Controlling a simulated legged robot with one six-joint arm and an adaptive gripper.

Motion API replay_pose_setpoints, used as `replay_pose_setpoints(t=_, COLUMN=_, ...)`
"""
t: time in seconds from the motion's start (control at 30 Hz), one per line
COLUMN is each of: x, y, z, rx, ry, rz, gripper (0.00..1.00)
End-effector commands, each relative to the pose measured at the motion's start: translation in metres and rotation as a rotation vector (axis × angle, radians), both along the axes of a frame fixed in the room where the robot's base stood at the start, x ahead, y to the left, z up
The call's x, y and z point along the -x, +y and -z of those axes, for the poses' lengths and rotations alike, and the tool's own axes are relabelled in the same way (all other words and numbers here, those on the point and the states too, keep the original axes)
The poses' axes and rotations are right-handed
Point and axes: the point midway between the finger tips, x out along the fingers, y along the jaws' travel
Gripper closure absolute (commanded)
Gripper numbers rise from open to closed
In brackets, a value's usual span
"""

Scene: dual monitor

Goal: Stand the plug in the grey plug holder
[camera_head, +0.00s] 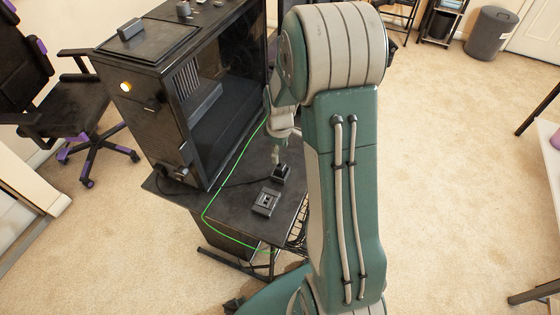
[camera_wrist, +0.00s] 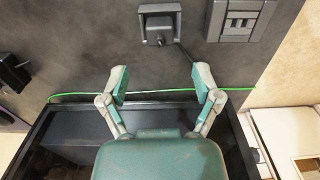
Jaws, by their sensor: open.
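The black plug (camera_wrist: 158,38) stands at a dark grey, square-rimmed holder (camera_wrist: 172,9) at the top of the wrist view, and appears to sit in it. I cannot tell how deep it sits. Its cord runs down to the right. In the head view the holder (camera_head: 283,174) is on the black desk, just below my gripper (camera_head: 276,155). My gripper is open and empty in the wrist view (camera_wrist: 160,82), with its fingers spread wide and apart from the plug. The arm partly hides this area in the head view.
A grey block with small openings (camera_head: 265,202) lies near the holder; it also shows in the wrist view (camera_wrist: 240,20). A black computer case (camera_head: 160,110) stands close on the left. A green cable (camera_head: 204,212) crosses the desk (camera_head: 230,205).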

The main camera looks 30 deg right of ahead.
Motion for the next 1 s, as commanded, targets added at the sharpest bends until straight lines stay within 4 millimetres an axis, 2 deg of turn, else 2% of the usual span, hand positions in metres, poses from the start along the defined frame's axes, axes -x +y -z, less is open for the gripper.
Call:
replay_pose_setpoints(t=0.1, x=-0.001, y=0.0, z=-0.023, rx=0.001, ry=-0.004, rz=0.0, gripper=0.18)
replay_pose_setpoints(t=0.37, x=0.0, y=0.001, z=-0.047, rx=0.001, ry=-0.005, rz=0.004, gripper=0.18)
replay_pose_setpoints(t=0.5, x=0.007, y=0.014, z=-0.077, rx=0.011, ry=-0.045, rz=0.048, gripper=0.18)
replay_pose_setpoints(t=0.7, x=0.036, y=0.046, z=-0.139, rx=0.016, ry=-0.148, rz=0.18, gripper=0.18)
replay_pose_setpoints(t=1.0, x=0.097, y=0.088, z=-0.207, rx=-0.025, ry=-0.301, rz=0.382, gripper=0.18)
